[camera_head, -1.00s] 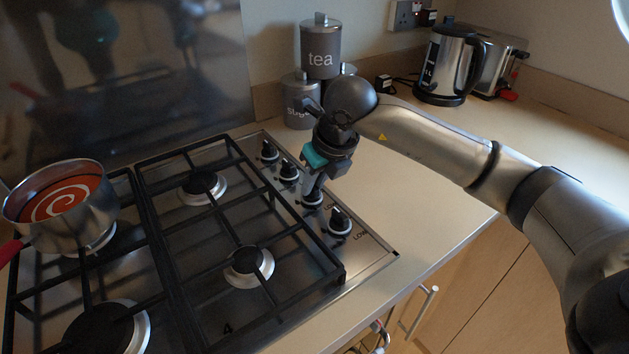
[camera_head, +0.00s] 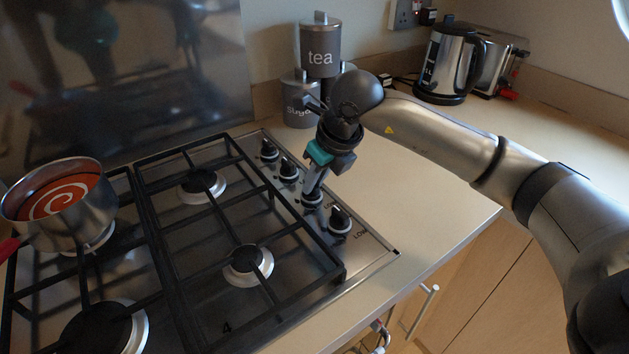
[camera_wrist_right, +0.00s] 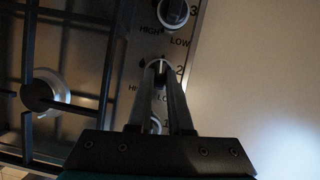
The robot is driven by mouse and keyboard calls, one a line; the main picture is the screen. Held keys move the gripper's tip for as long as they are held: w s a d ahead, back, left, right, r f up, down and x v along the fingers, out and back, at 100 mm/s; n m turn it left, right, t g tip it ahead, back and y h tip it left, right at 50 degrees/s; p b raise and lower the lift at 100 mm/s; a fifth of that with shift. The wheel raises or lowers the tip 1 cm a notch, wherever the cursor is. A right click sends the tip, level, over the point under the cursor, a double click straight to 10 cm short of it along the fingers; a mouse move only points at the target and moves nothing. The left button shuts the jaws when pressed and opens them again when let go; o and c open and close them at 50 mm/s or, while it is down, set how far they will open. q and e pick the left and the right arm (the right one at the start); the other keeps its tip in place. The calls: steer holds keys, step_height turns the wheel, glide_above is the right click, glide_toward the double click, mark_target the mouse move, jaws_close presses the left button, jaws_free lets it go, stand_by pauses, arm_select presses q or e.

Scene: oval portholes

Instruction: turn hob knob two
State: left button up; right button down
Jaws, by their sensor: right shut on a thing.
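Hob knob two (camera_head: 312,200) is a black knob on a pale ring, in the row along the right side of the steel hob. In the right wrist view, knob two (camera_wrist_right: 160,68) is beside the printed "2". My right gripper (camera_head: 315,190) reaches down from above, and its fingers are shut on this knob. In the right wrist view, the fingertips (camera_wrist_right: 161,76) are on either side of the knob and partly hide it. My left gripper is not in view.
Neighbouring knobs (camera_head: 339,221) (camera_head: 288,170) stand close on both sides. Black pan grates (camera_head: 215,200) lie left of the knobs. A saucepan of red soup (camera_head: 62,205) sits on the left burner. Canisters (camera_head: 320,45) and a kettle (camera_head: 447,65) stand behind. The right worktop is clear.

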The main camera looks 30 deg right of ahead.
steer(key=n+y, duration=0.1)
steer(key=n, duration=0.1)
steer(key=shift+d+n+b, duration=0.15)
steer(key=shift+n+b, duration=0.15)
steer(key=n+g, duration=0.1)
steer(key=n, duration=0.1)
steer(key=shift+w+d+n+y, duration=0.1)
steer(key=shift+w+n+y, duration=0.05)
steer(key=shift+n+y, duration=0.2)
steer(key=n+g+y, duration=0.1)
steer(key=n, duration=0.2)
steer(key=shift+w, duration=0.1)
steer(key=n+g, duration=0.1)
steer(key=n, duration=0.2)
steer(key=shift+w+d+y, duration=0.1)
steer(key=shift+y, duration=0.15)
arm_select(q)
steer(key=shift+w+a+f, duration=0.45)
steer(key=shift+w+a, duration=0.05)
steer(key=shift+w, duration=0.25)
arm_select(e)
steer(key=shift+n, duration=0.45)
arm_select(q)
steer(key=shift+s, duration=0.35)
